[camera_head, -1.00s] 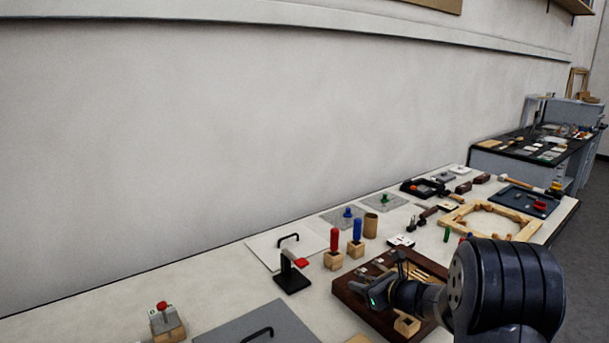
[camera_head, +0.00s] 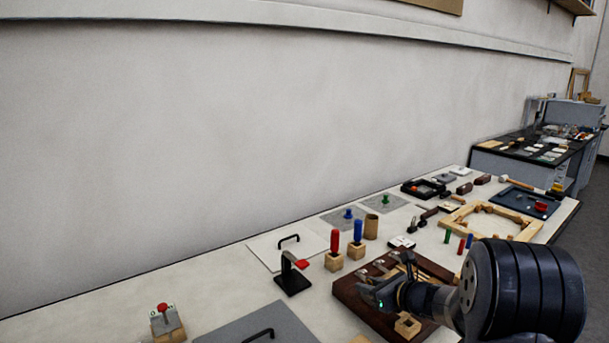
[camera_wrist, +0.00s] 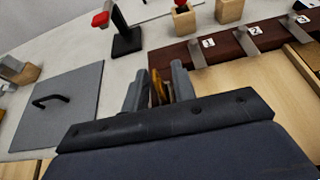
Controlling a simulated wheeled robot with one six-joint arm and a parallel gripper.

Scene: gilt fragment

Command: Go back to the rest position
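My gripper (camera_head: 372,296) is above the left part of a dark brown wooden tray (camera_head: 345,290) in the head view. In the wrist view its two grey fingers (camera_wrist: 158,86) stand a little apart. A narrow golden-brown shape (camera_wrist: 158,90) shows between them. I cannot tell whether it is held or lies behind the fingers. No gilt fragment can be made out with certainty.
A black stand with a red top (camera_head: 292,277) and wooden blocks with red and blue handles (camera_head: 334,262) stand left of the tray. A grey plate with a black handle (camera_head: 240,328) lies nearer. A wooden frame (camera_head: 455,222) lies beyond. The wall is behind.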

